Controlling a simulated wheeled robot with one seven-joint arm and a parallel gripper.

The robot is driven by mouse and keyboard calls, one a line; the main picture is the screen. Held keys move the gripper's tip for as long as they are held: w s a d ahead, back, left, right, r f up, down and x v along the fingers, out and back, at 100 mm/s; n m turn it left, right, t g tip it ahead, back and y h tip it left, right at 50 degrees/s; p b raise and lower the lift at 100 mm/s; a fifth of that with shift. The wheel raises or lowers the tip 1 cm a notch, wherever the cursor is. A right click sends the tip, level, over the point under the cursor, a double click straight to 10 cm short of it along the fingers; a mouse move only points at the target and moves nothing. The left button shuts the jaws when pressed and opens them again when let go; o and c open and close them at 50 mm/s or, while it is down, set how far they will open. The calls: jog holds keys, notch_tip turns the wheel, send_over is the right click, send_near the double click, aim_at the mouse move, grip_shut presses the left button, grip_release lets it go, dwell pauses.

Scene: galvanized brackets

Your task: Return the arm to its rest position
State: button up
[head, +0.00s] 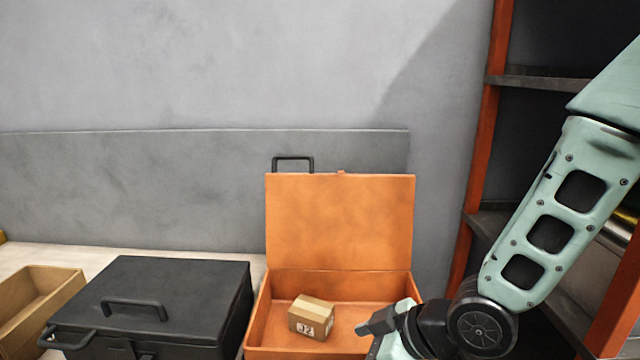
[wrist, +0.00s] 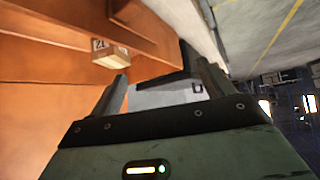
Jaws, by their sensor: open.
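My gripper (head: 380,325) is at the front right of an open orange case, at the end of my green arm. In the wrist view the two fingers of my gripper (wrist: 162,82) stand apart with nothing held between them. A small cardboard box (head: 312,317) with a printed label sits inside the orange case (head: 341,222), apart from my gripper. The box also shows in the wrist view (wrist: 110,57), beyond the left finger. The lid of the case stands upright at the back. The lower front of the case is cut off by the picture edge.
A closed black case (head: 185,280) with a handle stands left of the orange case. A tan open bin (head: 38,298) is at the far left. An orange-framed shelf rack (head: 485,150) rises at the right, close behind my arm. A grey wall is behind.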

jog(key=s+d+r+m+g+h, duration=0.2)
jog(key=s+d+r+h, duration=0.1)
jog(key=s, duration=0.5)
jog(key=s+d+r+m+g+h+b, duration=0.1)
jog(key=s+d+r+m+g+h, duration=0.1)
jog(key=s, duration=0.6)
jog(key=d+r+m+h, duration=0.1)
jog(key=d+h, duration=0.1)
jog(key=d, duration=0.1)
jog(key=shift+s+r+h, duration=0.15)
jog(key=shift+r+h, duration=0.1)
jog(key=shift+h, duration=0.05)
jog(key=shift+d, duration=0.1)
